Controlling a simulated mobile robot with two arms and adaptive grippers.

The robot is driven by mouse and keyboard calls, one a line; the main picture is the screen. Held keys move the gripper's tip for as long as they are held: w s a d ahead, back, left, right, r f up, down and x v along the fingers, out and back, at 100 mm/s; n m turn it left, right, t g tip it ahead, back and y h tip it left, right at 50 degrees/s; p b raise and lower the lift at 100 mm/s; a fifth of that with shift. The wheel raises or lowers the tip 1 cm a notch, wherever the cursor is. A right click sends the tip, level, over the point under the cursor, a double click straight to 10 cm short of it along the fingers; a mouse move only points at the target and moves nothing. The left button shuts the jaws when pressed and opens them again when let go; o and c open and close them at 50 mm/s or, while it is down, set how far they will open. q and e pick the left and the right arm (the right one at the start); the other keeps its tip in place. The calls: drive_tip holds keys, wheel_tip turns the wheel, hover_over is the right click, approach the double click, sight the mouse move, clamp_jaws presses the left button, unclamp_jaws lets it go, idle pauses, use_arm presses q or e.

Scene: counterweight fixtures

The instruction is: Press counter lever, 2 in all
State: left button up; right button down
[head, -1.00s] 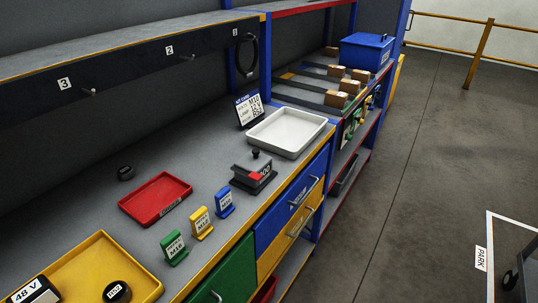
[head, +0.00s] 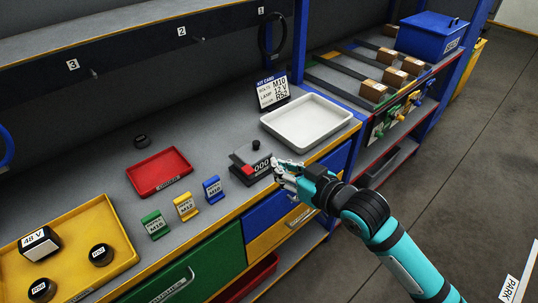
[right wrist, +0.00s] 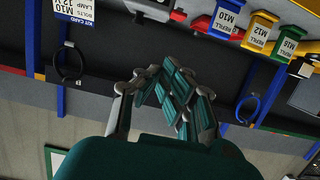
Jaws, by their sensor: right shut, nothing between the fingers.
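The counter (head: 250,168) is a dark block on the grey bench with a white-on-black display reading 000, a red part at its front and a black knob (head: 256,145) standing up at its back. My right gripper (head: 279,170) is shut and empty, just to the right of the counter, beside its front end; I cannot tell whether it touches it. The right wrist view shows the fingers (right wrist: 168,88) together, with part of the counter (right wrist: 152,9) at the top edge. My left gripper is not in view.
A white tray (head: 346,128) and kit card (head: 272,92) stand behind the counter. Blue (head: 213,190), yellow (head: 185,207) and green (head: 155,225) refill holders stand to its left, near a red tray (head: 189,172). A yellow tray (head: 128,258) holds a 48 V box and round black pieces.

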drive_tip(key=p, duration=0.3)
hover_over(253, 171)
drive_tip(key=shift+f, duration=0.7)
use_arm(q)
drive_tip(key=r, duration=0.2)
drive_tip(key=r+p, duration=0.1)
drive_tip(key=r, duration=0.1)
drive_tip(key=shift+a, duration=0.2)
use_arm(e)
wheel_tip(253, 171, down, 4)
drive_tip(key=shift+s+d+f, duration=0.1)
drive_tip(key=shift+d+f, duration=0.05)
drive_tip(key=shift+f, duration=0.05)
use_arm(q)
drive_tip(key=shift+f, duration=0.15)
